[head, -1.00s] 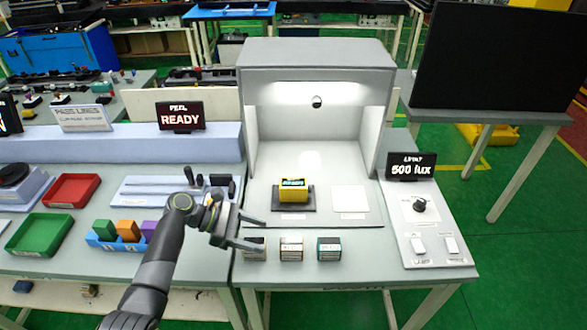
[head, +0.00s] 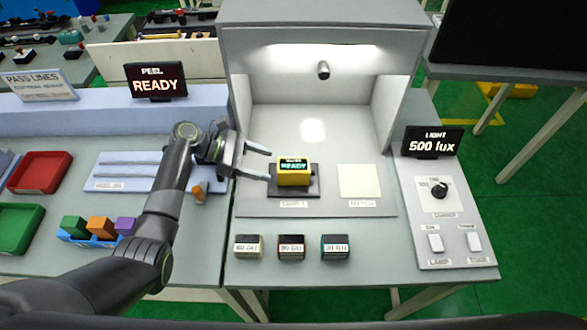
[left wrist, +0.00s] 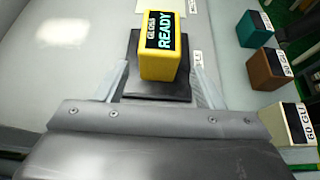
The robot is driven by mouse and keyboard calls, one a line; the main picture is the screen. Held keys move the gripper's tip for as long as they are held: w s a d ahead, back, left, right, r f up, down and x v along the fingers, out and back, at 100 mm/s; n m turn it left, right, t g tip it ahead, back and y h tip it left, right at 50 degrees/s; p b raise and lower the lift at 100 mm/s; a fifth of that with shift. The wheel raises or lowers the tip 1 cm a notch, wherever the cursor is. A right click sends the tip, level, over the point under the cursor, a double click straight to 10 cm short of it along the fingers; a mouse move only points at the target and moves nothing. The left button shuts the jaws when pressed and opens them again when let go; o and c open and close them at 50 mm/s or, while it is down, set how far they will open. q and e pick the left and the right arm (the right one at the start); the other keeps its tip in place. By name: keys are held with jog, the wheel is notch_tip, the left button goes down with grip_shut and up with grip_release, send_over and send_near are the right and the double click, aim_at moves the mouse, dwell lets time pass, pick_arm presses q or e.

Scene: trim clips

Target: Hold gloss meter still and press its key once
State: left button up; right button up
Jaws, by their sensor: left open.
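The yellow gloss meter (head: 293,172) sits on a dark pad (head: 309,195) inside the light booth. Its dark screen reads READY. My left gripper (head: 270,163) is open and empty just left of the meter, fingers pointing at it. In the left wrist view the meter (left wrist: 160,45) stands beyond and between the two open fingers (left wrist: 160,85), and the gripper does not clasp it. I cannot make out the meter's key. My right gripper is not in view.
Three small blocks marked GU, white (head: 248,246), brown (head: 291,247) and teal (head: 335,247), stand in front of the booth (head: 320,12). A pale square (head: 359,181) lies right of the meter. A lamp panel (head: 430,205) with a knob and switches is at right.

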aim_at(289, 172)
pick_arm(q)
jog(key=b+x, duration=0.3)
jog(key=x, duration=0.1)
jog(key=shift+d+f, duration=0.15)
jog(key=shift+f, duration=0.15)
jog(key=x, duration=0.2)
jog(key=shift+w+d+p, duration=0.1)
jog(key=shift+d+p, duration=0.2)
jog(key=shift+d, duration=0.15)
jog(key=shift+d+f, duration=0.25)
jog(key=shift+d, duration=0.25)
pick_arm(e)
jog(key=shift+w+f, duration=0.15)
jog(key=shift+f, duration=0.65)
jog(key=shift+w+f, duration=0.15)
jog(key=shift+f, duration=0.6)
pick_arm(q)
jog(key=c, duration=0.6)
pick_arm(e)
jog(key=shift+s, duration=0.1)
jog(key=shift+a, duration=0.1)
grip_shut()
